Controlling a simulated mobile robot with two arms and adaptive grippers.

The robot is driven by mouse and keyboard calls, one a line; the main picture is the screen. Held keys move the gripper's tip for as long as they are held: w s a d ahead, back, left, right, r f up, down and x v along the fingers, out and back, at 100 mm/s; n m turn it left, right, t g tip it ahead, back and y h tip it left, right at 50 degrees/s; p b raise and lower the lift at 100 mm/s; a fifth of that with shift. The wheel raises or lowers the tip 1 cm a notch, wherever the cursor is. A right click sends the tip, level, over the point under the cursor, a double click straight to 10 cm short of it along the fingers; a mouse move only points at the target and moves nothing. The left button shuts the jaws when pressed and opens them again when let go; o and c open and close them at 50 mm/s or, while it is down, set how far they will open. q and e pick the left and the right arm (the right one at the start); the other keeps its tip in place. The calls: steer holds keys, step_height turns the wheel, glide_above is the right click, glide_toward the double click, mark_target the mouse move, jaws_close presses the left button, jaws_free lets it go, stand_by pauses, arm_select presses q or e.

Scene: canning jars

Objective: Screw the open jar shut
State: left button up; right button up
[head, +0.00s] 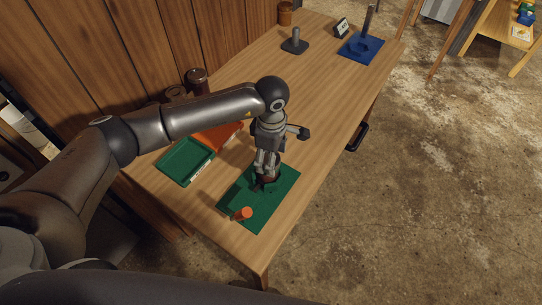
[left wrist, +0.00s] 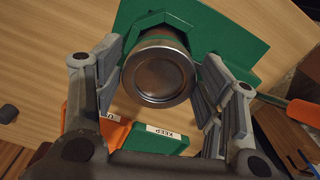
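A jar with a round silver metal lid (left wrist: 158,75) on top stands upright in a green holder, reddish just under the lid. It is seen from above in the left wrist view. Whether the lid is screwed tight cannot be told. In the head view the jar is mostly hidden by my left gripper (head: 264,182), which points down over the green board (head: 271,205). In the left wrist view the fingers of my left gripper (left wrist: 162,68) stand on both sides of the lid, spread open, with narrow gaps. My right gripper is not in view.
An orange-topped peg (head: 243,213) stands at the board's near edge. A green tray (head: 184,161) labelled KEEP in the wrist view and an orange tray (head: 217,136) lie left. Dark jars (head: 197,80) stand along the wall. A blue board (head: 361,46) is at the far end.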

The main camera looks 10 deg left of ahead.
arm_select(q)
steer(key=o, duration=0.4)
steer(key=shift+w, duration=0.1)
steer(key=shift+c, duration=0.2)
steer(key=shift+r, duration=0.1)
step_height(320, 180, up, 12)
